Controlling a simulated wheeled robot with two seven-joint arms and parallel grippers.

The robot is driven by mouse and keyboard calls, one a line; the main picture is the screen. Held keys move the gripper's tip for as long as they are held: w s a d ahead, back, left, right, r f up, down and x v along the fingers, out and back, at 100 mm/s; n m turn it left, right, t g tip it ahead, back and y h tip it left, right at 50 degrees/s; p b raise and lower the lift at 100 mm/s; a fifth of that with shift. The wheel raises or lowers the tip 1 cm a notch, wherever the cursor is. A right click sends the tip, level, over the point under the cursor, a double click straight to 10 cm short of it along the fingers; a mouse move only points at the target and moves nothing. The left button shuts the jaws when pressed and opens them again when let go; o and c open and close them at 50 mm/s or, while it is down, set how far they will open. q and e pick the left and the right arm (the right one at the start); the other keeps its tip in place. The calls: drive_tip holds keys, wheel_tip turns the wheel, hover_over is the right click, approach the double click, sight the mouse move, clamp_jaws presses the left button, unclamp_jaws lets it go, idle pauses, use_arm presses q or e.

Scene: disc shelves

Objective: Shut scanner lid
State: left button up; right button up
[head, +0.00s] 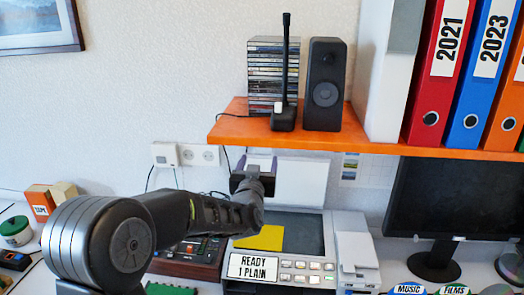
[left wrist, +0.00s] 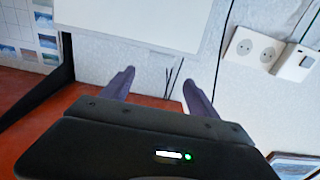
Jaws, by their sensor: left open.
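The scanner (head: 328,218) stands on the desk, with a dark glass bed, a button panel and a label reading "READY 1 PLAIN". A yellow sheet (head: 262,238) lies on the left of the glass. The white scanner lid (head: 302,183) stands raised at the back; it also shows in the left wrist view (left wrist: 140,22). My left gripper (head: 259,160) is open at the lid's left edge, below the shelf. In the left wrist view, its purple fingers (left wrist: 158,77) are apart with nothing between them, and the lid lies just beyond them. Contact cannot be told. My right gripper is out of view.
An orange shelf (head: 225,132) hangs above the lid, bearing a speaker (head: 324,85), CD stack and binders. A black monitor (head: 445,200) stands right of the scanner. A mixer-like device (head: 187,255) is at its left, partly behind my arm. Wall sockets (head: 197,155) are behind.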

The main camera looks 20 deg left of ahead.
sight(262, 151)
use_arm(q)
drive_tip(key=p+x, duration=0.2)
drive_tip(key=x, duration=0.5)
drive_tip(key=shift+w, duration=0.15)
drive_tip(key=shift+c, duration=0.4)
clamp_jaws()
idle(0.4)
